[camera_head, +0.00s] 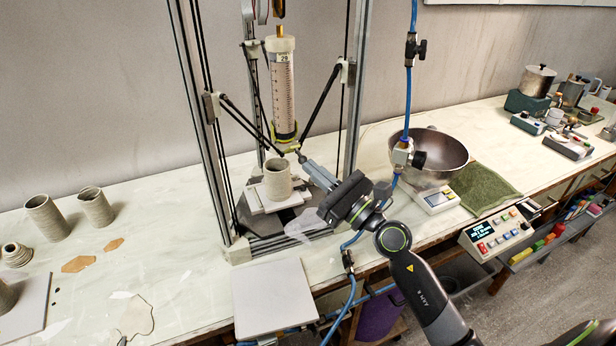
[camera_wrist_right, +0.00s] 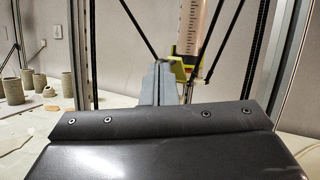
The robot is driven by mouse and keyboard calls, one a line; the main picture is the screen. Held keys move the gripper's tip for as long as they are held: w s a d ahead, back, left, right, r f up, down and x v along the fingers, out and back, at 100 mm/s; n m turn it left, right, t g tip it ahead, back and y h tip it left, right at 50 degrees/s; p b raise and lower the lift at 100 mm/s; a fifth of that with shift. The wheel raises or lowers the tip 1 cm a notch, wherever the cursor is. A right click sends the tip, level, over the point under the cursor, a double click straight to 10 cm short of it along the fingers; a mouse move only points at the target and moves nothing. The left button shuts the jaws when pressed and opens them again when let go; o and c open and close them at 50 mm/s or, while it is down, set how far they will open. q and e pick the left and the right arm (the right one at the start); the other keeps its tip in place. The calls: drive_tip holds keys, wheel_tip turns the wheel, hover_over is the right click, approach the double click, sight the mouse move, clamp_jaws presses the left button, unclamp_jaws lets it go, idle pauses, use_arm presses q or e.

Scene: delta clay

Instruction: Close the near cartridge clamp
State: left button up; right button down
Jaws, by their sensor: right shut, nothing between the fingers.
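The clay cartridge (camera_head: 284,88), a clear graduated tube marked 29, hangs upright in the printer frame. A yellow-green clamp (camera_head: 285,139) sits around its lower end. It also shows in the right wrist view (camera_wrist_right: 184,68), partly hidden behind the fingers. My right gripper (camera_head: 301,158) comes in from the right, shut and empty. Its tips are just below and right of the clamp, very close to it; I cannot tell whether they touch. I cannot make out whether the clamp is open or closed. My left gripper is not in view.
A clay cylinder (camera_head: 278,179) stands on the print bed below the cartridge. Frame posts (camera_head: 354,90) and black rods surround the clamp. A blue hose (camera_head: 409,75) and a metal bowl (camera_head: 428,158) are to the right. Clay pots (camera_head: 46,217) stand at left.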

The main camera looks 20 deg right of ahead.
use_arm(q)
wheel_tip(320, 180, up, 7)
drive_tip(key=p, duration=0.6)
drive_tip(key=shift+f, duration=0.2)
use_arm(e)
drive_tip(key=w+r, duration=0.3)
drive_tip(key=r, duration=0.3)
drive_tip(key=shift+w+r, duration=0.3)
drive_tip(key=shift+r, duration=0.05)
drive_tip(key=shift+d, duration=0.15)
